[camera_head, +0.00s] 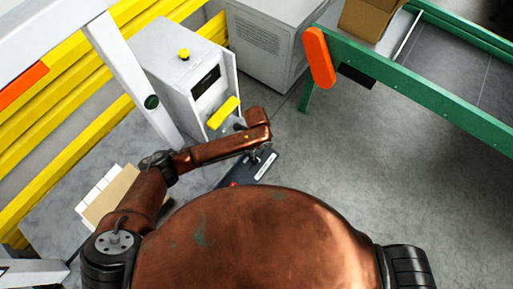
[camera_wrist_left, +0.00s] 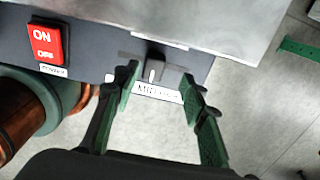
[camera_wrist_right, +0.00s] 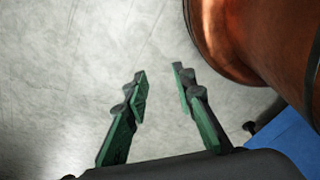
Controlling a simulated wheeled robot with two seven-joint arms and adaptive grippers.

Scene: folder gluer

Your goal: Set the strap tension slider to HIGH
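The strap tension slider is a small dark knob (camera_wrist_left: 155,70) with a pale mark, on a dark panel (camera_wrist_left: 90,53) in the left wrist view. A white label (camera_wrist_left: 158,92) below it carries lettering that is partly hidden and hard to read. My left gripper (camera_wrist_left: 162,84) is open, its green-padded fingertips on either side of the knob; contact cannot be told. In the head view the dark panel (camera_head: 268,163) shows beneath my left gripper (camera_head: 260,155). My right gripper (camera_wrist_right: 160,76) is open and empty above bare floor.
A red ON/OFF switch (camera_wrist_left: 46,44) sits left of the slider on the same panel. In the head view stand a grey cabinet (camera_head: 165,60) with a yellow button, a yellow handle (camera_head: 224,112) and a green-framed conveyor (camera_head: 430,90). Open floor (camera_head: 370,150) lies right.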

